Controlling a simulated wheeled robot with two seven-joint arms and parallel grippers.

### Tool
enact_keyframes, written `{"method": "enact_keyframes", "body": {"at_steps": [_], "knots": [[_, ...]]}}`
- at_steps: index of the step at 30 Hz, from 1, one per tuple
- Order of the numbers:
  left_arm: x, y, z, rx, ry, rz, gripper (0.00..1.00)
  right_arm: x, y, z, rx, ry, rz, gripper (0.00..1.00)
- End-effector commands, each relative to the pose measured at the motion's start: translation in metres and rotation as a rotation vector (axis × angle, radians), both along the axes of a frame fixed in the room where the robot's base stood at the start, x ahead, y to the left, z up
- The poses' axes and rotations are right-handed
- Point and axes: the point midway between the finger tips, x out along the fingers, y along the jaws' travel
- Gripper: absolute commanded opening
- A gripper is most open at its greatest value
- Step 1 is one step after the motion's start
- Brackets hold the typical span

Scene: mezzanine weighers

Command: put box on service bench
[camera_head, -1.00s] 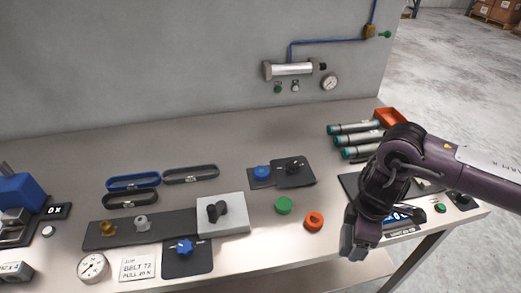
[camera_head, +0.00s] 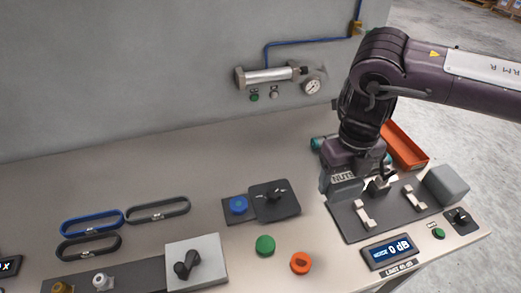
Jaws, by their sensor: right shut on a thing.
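My right gripper (camera_head: 358,172) reaches in from the upper right and points down over the bench, just behind the dark switch panel. It is shut on a small grey box (camera_head: 342,184) labelled NUTS; the arm and fingers hide part of the box. I cannot tell whether the box touches the bench or the panel edge. The service bench (camera_head: 200,160) is a beige-grey top running along the wall. My left gripper is not in view.
An orange tray (camera_head: 408,150) and partly hidden teal-ended tubes lie behind. A display (camera_head: 388,251) stands in front. Green (camera_head: 265,245) and orange (camera_head: 300,263) buttons sit left. The bench's back left is clear.

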Motion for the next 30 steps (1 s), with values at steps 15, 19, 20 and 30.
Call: {"method": "enact_keyframes", "body": {"at_steps": [15,19,20,30], "knots": [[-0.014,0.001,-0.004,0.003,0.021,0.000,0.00,-0.002,0.000,-0.083,0.002,0.008,-0.003,0.36],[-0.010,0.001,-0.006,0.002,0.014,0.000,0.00,-0.002,0.000,-0.116,0.001,0.008,-0.004,0.36],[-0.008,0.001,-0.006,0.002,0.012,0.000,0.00,-0.002,0.000,-0.123,0.002,0.007,-0.004,0.36],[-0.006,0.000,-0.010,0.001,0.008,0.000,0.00,0.000,0.000,-0.165,0.001,0.000,-0.002,0.36]]}}
